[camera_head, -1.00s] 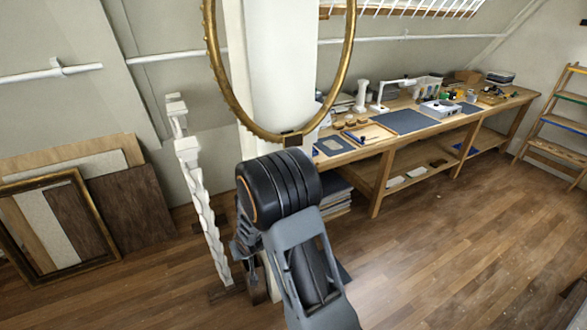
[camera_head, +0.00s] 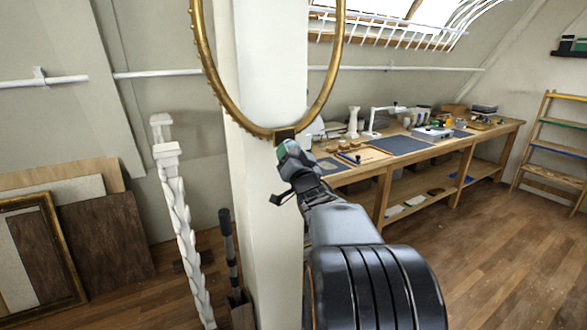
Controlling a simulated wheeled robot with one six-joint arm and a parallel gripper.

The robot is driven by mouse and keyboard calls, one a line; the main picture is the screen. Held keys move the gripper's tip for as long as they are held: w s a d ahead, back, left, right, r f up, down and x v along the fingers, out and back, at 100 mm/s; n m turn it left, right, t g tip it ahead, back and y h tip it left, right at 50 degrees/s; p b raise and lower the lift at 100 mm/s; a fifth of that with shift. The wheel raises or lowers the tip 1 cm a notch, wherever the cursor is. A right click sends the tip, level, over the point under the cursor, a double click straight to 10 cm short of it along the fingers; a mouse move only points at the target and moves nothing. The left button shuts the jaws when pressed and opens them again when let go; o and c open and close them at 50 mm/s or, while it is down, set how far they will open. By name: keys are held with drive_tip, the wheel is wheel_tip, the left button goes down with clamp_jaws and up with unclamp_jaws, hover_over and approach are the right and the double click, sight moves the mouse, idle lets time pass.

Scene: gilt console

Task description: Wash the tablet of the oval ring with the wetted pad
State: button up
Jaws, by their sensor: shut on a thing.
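The gilt oval ring (camera_head: 205,62) hangs at the white post, its upper part cut off by the top of the picture. Its tablet, a small dark brown block (camera_head: 284,134), sits at the bottom of the ring. My gripper (camera_head: 287,152) is raised just below the tablet, shut on a small greenish pad (camera_head: 282,152). The pad is close under the tablet's lower edge in the picture. I cannot tell whether they touch. My own arm hides part of the post and the fingers are small, seen from behind.
The white post (camera_head: 263,220) stands behind my gripper. A carved white baluster (camera_head: 178,225) stands to its left, with framed boards (camera_head: 110,235) against the wall. A long workbench (camera_head: 455,145) with tools runs along the right; the floor (camera_head: 490,260) before it is clear.

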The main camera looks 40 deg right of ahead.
sight(294, 135)
drive_tip(key=shift+s+d+r, duration=0.1)
drive_tip(key=shift+d+r, duration=0.05)
drive_tip(key=shift+r, duration=0.05)
drive_tip(key=shift+w+r, duration=0.15)
drive_tip(key=shift+w, duration=0.05)
drive_tip(key=shift+w+d+p, duration=0.2)
drive_tip(key=shift+w+p, duration=0.3)
drive_tip(key=shift+w, duration=0.8)
drive_tip(key=shift+w+d+p, duration=0.15)
drive_tip(key=shift+w+p, duration=0.3)
drive_tip(key=shift+w, duration=0.85)
drive_tip(key=shift+w+d, duration=0.15)
drive_tip(key=shift+w, duration=0.9)
drive_tip(key=shift+d, duration=0.15)
drive_tip(key=shift+s+d, duration=0.15)
drive_tip(key=shift+d, duration=0.55)
drive_tip(key=shift+s+d, duration=0.15)
drive_tip(key=shift+d, duration=0.55)
drive_tip(key=shift+d+p, duration=0.3)
drive_tip(key=shift+d, duration=1.1)
